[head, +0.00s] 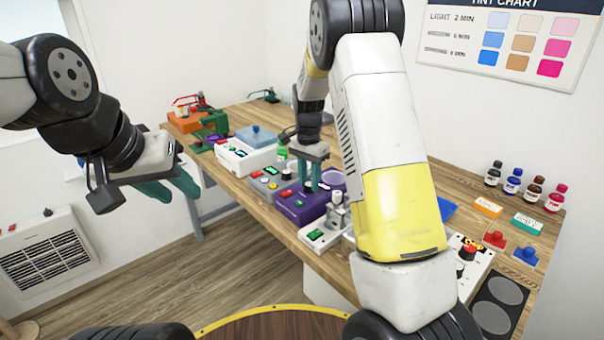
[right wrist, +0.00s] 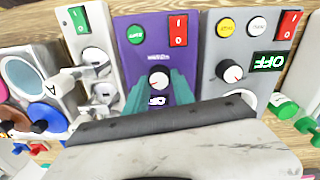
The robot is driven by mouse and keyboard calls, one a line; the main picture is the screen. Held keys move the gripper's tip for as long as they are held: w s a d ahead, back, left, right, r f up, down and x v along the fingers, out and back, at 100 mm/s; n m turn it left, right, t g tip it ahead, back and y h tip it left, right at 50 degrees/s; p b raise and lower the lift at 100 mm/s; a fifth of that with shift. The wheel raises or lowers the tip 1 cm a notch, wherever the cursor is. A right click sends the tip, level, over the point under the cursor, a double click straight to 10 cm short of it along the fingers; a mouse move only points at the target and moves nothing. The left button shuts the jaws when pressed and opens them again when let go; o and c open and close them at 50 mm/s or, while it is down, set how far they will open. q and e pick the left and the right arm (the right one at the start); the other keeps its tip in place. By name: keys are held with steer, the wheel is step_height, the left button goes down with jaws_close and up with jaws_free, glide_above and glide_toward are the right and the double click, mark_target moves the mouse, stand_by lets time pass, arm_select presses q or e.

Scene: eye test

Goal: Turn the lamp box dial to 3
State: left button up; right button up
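A purple box (head: 296,207) stands on the bench in the head view. In the right wrist view this purple box (right wrist: 160,35) has a green button, a red switch, a white dial (right wrist: 159,80) and a small display with a digit I cannot read surely. Its label is too blurred to read, so I cannot confirm that it is the lamp box. My right gripper (head: 310,185) points down at it, its teal fingers (right wrist: 160,92) close on both sides of the dial, seemingly shut on it. My left gripper (head: 168,188) is open and empty, left of the bench.
A grey box (right wrist: 240,40) with a dial and an OFF display stands right of the purple box in the wrist view. A white device (right wrist: 88,45) stands on its other side. Bottles, coloured blocks and another dial box (head: 474,262) occupy the bench's right part.

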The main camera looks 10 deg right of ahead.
mark_target(309, 183)
steer(key=o, duration=0.4)
steer(key=shift+c, duration=0.2)
step_height(309, 183, up, 8)
steer(key=shift+w+f, duration=0.1)
steer(key=shift+f, duration=0.1)
steer(key=shift+r, duration=0.1)
